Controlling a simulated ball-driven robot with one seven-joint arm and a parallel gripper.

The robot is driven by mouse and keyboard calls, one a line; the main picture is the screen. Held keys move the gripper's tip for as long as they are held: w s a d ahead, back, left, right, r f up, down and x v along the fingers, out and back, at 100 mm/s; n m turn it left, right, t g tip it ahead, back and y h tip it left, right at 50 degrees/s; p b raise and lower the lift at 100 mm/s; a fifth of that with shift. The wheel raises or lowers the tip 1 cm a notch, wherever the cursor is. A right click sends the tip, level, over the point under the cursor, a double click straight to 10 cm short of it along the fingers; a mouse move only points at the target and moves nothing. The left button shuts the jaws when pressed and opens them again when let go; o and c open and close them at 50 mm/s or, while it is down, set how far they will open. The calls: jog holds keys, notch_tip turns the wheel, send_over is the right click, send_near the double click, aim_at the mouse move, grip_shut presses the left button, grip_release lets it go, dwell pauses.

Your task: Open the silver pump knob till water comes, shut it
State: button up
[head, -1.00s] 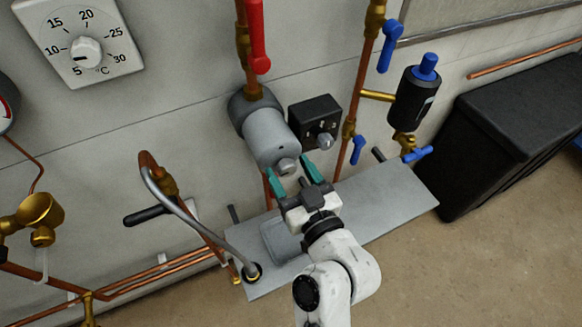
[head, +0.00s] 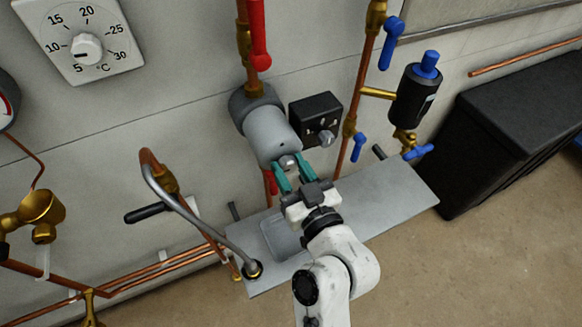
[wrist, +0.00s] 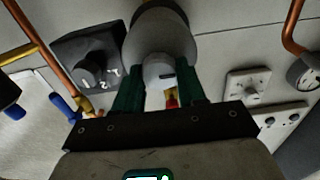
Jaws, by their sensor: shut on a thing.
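The silver pump knob (head: 287,161) is on the front end of the grey cylindrical pump (head: 268,135). My gripper (head: 288,166) has its two green fingers closed on either side of the knob. In the wrist view the knob (wrist: 159,72) sits between the fingertips, with the pump body (wrist: 160,42) behind it. The knob is partly covered by the fingers. No water shows around the pump.
A black box with a small knob (head: 316,119) is close right of the pump. A red lever (head: 258,40) is above, blue-handled valves (head: 390,45) are to the right. A grey shelf (head: 375,208) lies below, a bent spout (head: 190,213) at left.

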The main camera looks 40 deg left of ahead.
jog(key=shift+m, duration=0.3)
jog(key=shift+w+m, duration=0.1)
jog(key=shift+m, duration=0.9)
jog(key=m+p, duration=0.1)
jog(key=m, duration=0.3)
jog(key=m+p, duration=0.1)
jog(key=m, duration=0.3)
jog(key=shift+w+d+p, duration=0.1)
jog(key=shift+p, duration=0.2)
jog(key=shift+f+m+p, duration=0.1)
jog(key=shift+m+p, duration=0.4)
jog(key=shift+m, duration=0.9)
jog(key=o, duration=1)
jog(key=shift+o, duration=0.2)
